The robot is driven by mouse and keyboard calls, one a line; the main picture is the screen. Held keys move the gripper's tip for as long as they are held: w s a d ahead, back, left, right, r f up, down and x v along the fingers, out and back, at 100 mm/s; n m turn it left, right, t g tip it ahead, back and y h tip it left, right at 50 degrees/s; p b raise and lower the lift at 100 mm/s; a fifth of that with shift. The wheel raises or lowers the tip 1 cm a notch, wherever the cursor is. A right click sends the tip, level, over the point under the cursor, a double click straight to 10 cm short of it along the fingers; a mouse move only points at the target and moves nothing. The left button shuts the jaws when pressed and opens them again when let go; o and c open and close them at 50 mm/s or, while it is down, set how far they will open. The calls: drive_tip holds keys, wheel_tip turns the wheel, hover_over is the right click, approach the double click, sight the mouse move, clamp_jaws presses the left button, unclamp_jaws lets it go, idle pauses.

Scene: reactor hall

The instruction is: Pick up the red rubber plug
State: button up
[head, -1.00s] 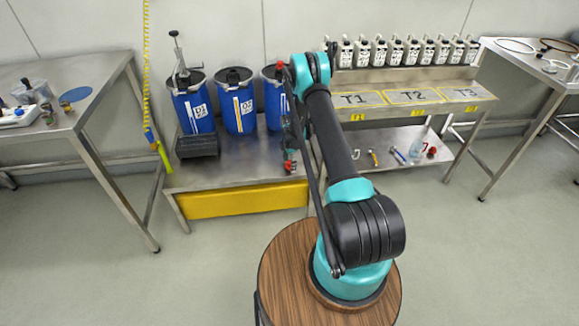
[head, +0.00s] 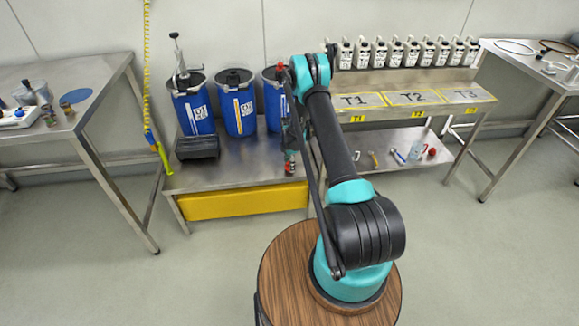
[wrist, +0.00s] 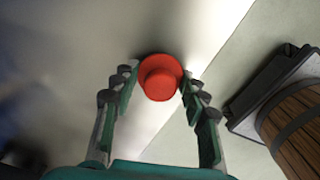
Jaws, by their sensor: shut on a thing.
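The red rubber plug (wrist: 160,77) is round with a wide flange and a smaller raised knob. In the wrist view it sits between the two fingertips of my gripper (wrist: 157,86), which are shut on it from both sides. In the head view the plug (head: 290,168) is a small red spot at the lower end of my gripper, above the front right part of the metal bench (head: 237,172). My arm hides part of that area. I cannot tell whether the plug still touches the bench top.
Blue drums (head: 238,108) stand along the back of the bench, with a black box (head: 197,147) at the left. A shelf unit (head: 400,110) with marked places T1 to T3 stands to the right. The bench front is mostly clear.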

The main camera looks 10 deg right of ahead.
wheel_tip(320, 180, up, 20)
idle(0.4)
drive_tip(key=shift+f, duration=0.1)
